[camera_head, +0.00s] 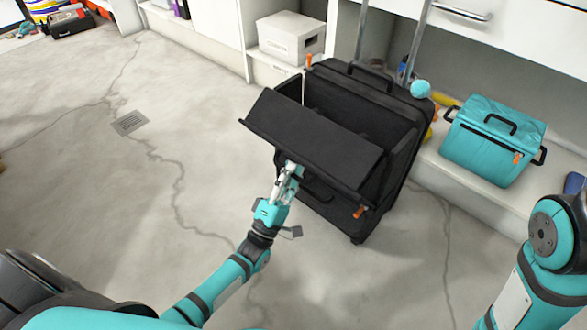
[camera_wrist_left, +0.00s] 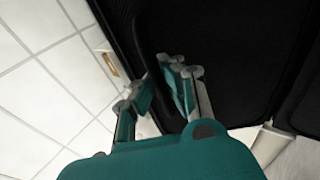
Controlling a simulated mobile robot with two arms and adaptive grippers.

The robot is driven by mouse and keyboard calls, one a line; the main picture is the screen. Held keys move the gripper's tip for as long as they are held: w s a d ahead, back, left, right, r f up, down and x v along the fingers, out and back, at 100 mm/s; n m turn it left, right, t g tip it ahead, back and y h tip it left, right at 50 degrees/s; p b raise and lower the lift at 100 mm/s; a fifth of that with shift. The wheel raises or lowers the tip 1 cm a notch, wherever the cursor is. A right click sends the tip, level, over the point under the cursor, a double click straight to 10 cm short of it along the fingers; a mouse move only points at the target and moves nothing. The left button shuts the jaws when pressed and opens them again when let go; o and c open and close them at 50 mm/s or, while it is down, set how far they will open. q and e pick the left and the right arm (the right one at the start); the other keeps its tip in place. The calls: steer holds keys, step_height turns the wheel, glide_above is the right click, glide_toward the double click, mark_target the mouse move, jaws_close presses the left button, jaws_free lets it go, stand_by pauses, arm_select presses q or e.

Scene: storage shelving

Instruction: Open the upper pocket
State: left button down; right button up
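A black suitcase (camera_head: 385,145) stands upright on the floor in the middle of the head view. Its upper pocket's front panel (camera_head: 310,135) is tilted outward, and the dark inside of the pocket shows behind it. An orange zipper tag (camera_head: 360,212) hangs at the lower right. My left gripper (camera_head: 291,168) is at the panel's lower front edge. In the left wrist view its two fingers (camera_wrist_left: 158,85) stand a little apart beside a dark curved handle (camera_wrist_left: 145,55); I cannot tell whether they clamp it. My right gripper is out of view.
A teal cooler bag (camera_head: 492,140) sits on the low ledge (camera_head: 460,178) at right. A white box (camera_head: 290,35) stands behind the suitcase. White cabinets line the back. The concrete floor (camera_head: 90,190) left of the suitcase is clear.

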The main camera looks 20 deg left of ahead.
arm_select(q)
steer(key=c, duration=2.1)
jaws_free()
steer(key=o, duration=0.5)
steer(key=shift+s, duration=0.1)
steer(key=shift+c, duration=0.2)
steer(key=v, duration=0.7)
steer(key=shift+s+f, duration=0.15)
